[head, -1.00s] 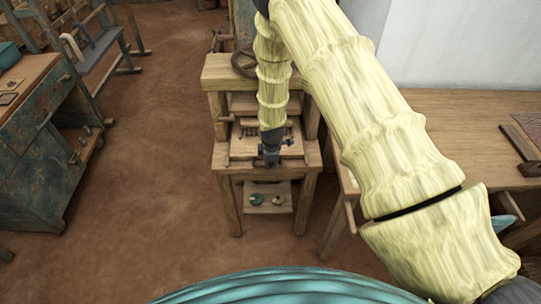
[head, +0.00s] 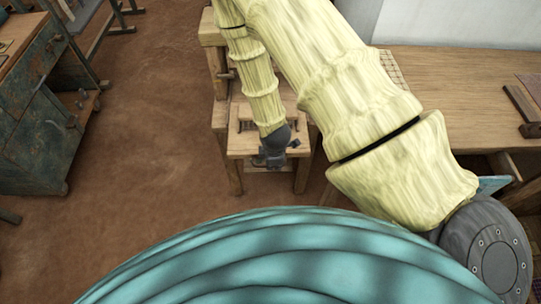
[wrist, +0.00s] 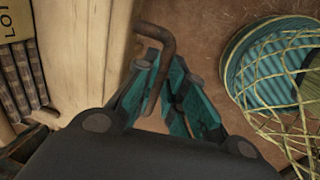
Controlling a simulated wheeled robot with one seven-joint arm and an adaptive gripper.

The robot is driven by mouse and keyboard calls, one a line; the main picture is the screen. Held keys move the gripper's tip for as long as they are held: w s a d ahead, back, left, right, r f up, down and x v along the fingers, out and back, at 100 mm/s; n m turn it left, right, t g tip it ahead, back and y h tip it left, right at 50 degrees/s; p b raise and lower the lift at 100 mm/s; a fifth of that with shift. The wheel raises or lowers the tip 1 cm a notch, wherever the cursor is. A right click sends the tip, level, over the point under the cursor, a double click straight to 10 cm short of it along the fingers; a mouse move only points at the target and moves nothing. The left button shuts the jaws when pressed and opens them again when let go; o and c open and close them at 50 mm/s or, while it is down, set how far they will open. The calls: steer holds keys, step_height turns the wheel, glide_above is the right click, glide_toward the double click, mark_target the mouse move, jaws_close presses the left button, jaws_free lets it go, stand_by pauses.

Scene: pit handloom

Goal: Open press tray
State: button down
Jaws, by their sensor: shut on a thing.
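The wooden press (head: 217,75) stands in the upper middle of the head view, partly hidden by my arm. Its press tray (head: 243,150) sticks out at the front, toward me. In the wrist view the tray (wrist: 85,50) is a pale wooden board along the left, with a bent dark metal handle (wrist: 158,35) at its edge. My gripper (head: 272,158) is at the tray's front edge. In the wrist view its teal fingers (wrist: 165,90) are shut around the handle.
A worn blue-green cabinet (head: 40,140) stands at the left. A wooden table (head: 450,100) is at the right, close to the press. The brown floor (head: 150,130) between cabinet and press is clear.

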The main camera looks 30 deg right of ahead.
steer(key=shift+s, duration=0.1)
steer(key=c, duration=1.5)
jaws_free()
steer(key=shift+r, duration=0.15)
steer(key=shift+s+a+r, duration=0.15)
steer(key=shift+s+r, duration=0.2)
steer(key=shift+r, duration=1.55)
steer(key=shift+s+a+r, duration=0.2)
steer(key=shift+s+r, duration=0.1)
steer(key=shift+r, duration=1.65)
steer(key=shift+s+a+r, duration=0.15)
steer(key=shift+s+r, duration=0.2)
steer(key=shift+r, duration=1.55)
steer(key=s+f+m+b, duration=0.1)
steer(key=s+f+m, duration=0.3)
steer(key=s+f, duration=0.2)
steer(key=s+a+f+m+g+b, duration=0.1)
steer(key=s+f+m, duration=0.4)
steer(key=s+f, duration=0.2)
steer(key=s+a+f+m+g+y+b, duration=0.1)
steer(key=s+f+m+b, duration=0.1)
steer(key=s+f+m, duration=0.2)
steer(key=shift+s+f, duration=1.3)
